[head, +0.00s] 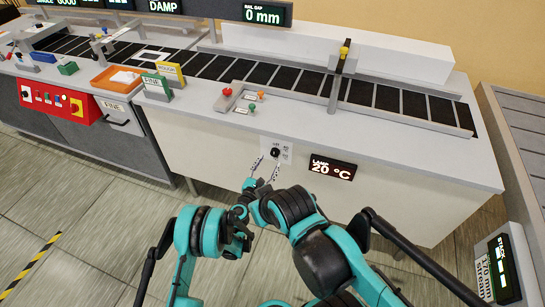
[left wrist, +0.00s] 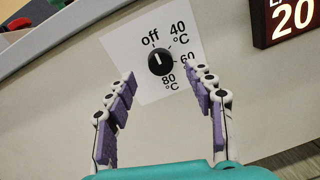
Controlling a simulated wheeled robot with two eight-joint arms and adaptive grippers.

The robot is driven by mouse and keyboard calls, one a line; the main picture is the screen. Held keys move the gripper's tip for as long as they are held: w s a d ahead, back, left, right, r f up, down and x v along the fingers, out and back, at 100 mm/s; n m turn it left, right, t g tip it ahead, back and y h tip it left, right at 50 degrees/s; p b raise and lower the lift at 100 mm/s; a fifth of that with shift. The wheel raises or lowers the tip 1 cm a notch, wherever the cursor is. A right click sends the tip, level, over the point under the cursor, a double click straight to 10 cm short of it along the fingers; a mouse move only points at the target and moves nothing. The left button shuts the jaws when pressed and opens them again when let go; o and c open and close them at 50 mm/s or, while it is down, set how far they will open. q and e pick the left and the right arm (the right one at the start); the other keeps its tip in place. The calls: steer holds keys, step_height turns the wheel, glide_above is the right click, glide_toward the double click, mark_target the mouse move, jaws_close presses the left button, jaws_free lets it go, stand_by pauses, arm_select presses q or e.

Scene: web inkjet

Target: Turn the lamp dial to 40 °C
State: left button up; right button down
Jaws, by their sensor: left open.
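The lamp dial (head: 275,152) is a round black knob on a white label on the front of the white cabinet. In the left wrist view the dial (left wrist: 161,61) has marks off, 40, 60 and 80 °C around it, and its white pointer line points up towards off. The lamp display (head: 332,168) reads 20 °C. My left gripper (head: 267,161) is open in front of the dial. In the left wrist view the dial lies between and just beyond the open fingertips (left wrist: 168,76), with no visible contact. My right gripper does not show.
A red switch panel (head: 60,102) is at the left.

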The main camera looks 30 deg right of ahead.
mark_target(275, 154)
arm_select(q)
steer(key=b+x, duration=0.1)
steer(key=x, duration=0.3)
steer(key=shift+f, duration=0.1)
steer(key=shift+w+d, duration=0.25)
steer(key=shift+d, duration=0.05)
steer(key=c, duration=1.2)
steer(key=shift+o, duration=0.2)
steer(key=shift+m, duration=0.4)
steer(key=m, duration=0.5)
steer(key=shift+s, duration=0.1)
steer(key=m, duration=0.5)
steer(key=shift+d+m+y, duration=0.1)
steer(key=shift+m+y, duration=0.2)
steer(key=shift+y, duration=0.1)
